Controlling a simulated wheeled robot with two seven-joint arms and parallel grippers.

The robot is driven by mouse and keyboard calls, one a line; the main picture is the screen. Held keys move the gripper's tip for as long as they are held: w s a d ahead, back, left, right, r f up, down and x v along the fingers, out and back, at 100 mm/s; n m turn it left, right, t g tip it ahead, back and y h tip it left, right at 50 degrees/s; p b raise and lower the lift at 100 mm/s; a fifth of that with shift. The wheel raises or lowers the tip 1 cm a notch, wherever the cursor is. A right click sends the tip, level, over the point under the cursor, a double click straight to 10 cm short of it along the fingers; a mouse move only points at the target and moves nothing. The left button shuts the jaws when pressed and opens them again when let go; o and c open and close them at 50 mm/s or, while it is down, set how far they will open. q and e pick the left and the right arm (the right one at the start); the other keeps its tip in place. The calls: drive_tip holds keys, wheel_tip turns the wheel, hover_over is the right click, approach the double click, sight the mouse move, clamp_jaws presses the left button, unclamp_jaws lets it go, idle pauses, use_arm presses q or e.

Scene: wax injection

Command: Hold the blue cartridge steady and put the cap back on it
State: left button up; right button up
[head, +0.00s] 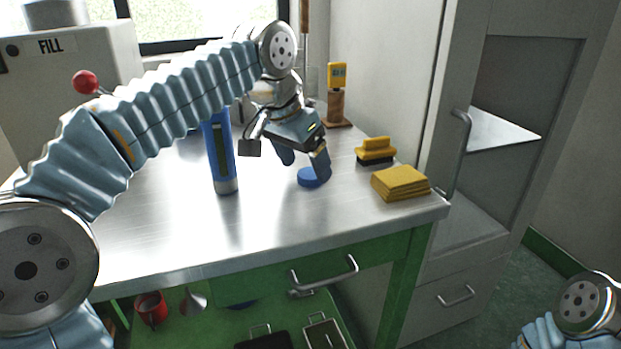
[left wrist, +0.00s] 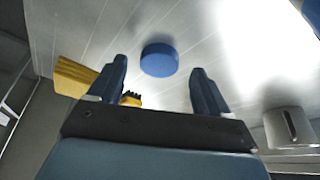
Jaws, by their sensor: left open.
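The blue cartridge (head: 221,160) stands upright on the steel bench, left of my left gripper, with a silver band at its foot. Its top is hidden behind my left arm. The blue cap (head: 309,178), a low round disc, lies on the bench apart from the cartridge. My left gripper (head: 304,164) is open and points down close to the cap, with one finger partly in front of it. In the left wrist view the cap (left wrist: 158,60) shows beyond the gap between the two open fingers (left wrist: 158,85), with nothing held. My right gripper is out of view.
A stack of yellow cloths (head: 400,184) and a yellow-handled brush (head: 375,151) lie right of the cap. A wooden stand with a yellow tag (head: 337,78) is behind. A machine marked FILL (head: 70,75) stands back left. The front bench top is clear.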

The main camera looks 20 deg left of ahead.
use_arm(q)
drive_tip(key=shift+x, duration=1)
drive_tip(key=c, duration=1.1)
